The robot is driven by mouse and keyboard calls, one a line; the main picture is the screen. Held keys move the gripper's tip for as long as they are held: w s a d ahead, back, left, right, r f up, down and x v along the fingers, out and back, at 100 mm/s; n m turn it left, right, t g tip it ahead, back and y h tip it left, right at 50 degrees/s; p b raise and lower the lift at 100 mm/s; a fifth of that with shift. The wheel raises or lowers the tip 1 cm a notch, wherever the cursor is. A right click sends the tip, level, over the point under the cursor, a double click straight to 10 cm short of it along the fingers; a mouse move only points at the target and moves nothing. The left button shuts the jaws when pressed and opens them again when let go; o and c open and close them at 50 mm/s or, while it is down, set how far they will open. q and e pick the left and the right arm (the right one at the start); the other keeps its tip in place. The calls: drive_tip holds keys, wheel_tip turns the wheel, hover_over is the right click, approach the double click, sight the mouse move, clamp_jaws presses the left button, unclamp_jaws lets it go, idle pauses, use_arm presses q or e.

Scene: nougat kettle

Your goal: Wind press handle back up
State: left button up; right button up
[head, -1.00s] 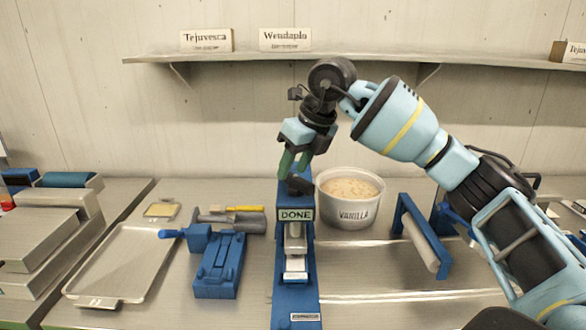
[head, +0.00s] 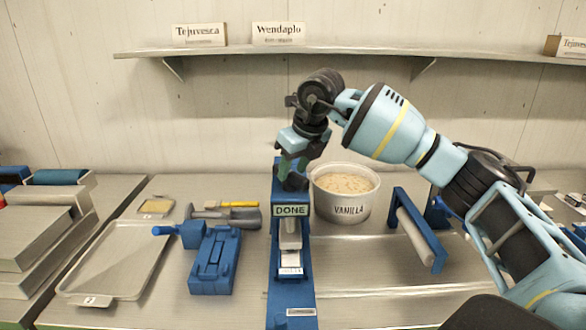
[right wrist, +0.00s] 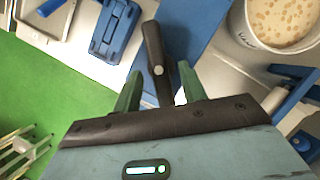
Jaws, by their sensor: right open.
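The blue press (head: 282,250) stands upright in the middle of the bench, with a "DONE" label (head: 291,210) on its front and a white block (head: 290,261) low in its opening. The dark press handle (right wrist: 154,58) shows in the right wrist view as a bar with a light round end. My right gripper (head: 292,172) is at the top of the press, pointing down. In the right wrist view its green fingers (right wrist: 160,90) are open, on either side of the handle; I cannot tell whether they touch it. My left gripper is not in view.
A white "VANILLA" tub (head: 345,195) of nougat stands close right of the press. A blue roller frame (head: 420,230) is further right. A blue clamp-like device (head: 214,260) and a metal tray (head: 110,265) lie left. A shelf (head: 350,52) runs behind.

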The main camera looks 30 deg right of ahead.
drive_tip(key=shift+w+f, duration=0.15)
drive_tip(key=shift+f, duration=0.2)
clamp_jaws()
